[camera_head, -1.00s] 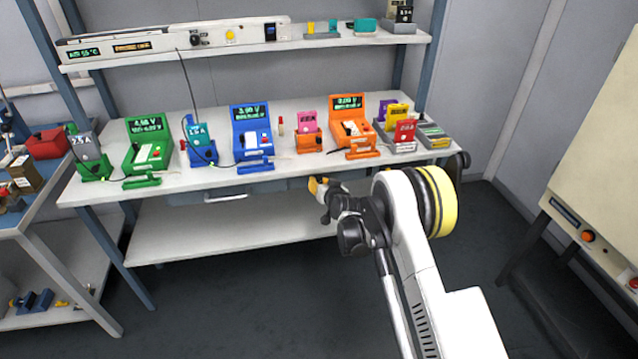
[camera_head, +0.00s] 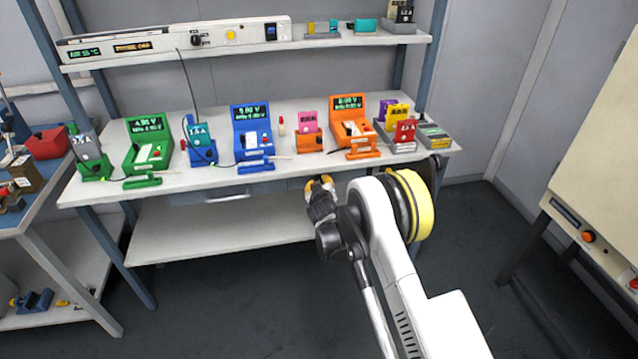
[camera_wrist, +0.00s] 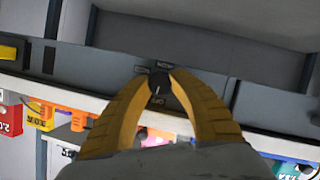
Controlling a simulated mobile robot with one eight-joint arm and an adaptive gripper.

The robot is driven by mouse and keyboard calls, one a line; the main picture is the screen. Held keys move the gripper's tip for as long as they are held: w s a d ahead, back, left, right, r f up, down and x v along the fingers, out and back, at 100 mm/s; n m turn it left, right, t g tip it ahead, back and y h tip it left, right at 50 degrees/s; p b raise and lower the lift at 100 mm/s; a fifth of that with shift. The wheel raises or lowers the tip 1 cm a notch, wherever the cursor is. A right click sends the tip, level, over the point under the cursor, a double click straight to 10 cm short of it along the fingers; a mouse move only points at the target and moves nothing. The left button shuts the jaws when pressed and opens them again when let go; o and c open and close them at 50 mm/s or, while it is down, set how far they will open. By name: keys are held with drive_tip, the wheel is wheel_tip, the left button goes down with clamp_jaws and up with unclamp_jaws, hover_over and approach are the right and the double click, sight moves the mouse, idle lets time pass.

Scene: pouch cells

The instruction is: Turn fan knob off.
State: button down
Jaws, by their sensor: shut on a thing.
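The fan knob (camera_wrist: 158,86) is a small round black knob on a dark plate, on the grey front panel below the bench top. Small labels surround it, one of which appears to read OFF. My gripper (camera_wrist: 159,82) has its two yellow fingers shut around the knob in the wrist view. In the head view, my gripper (camera_head: 320,182) is at the front edge of the bench, right of centre, and hides the knob. The knob's exact pointing direction is hard to tell.
The bench top (camera_head: 290,172) carries green, blue and orange test stations and a red block (camera_head: 405,131). A drawer handle (camera_head: 228,197) is left of my gripper. The upper shelf holds a long white panel with another black knob (camera_head: 196,40). The floor in front is clear.

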drive_tip(key=shift+n, duration=0.4)
idle(0.3)
drive_tip(key=c, duration=1.1)
unclamp_jaws()
drive_tip(key=v, duration=1.2)
drive_tip(key=shift+a+f, duration=0.15)
drive_tip(key=shift+f, duration=0.05)
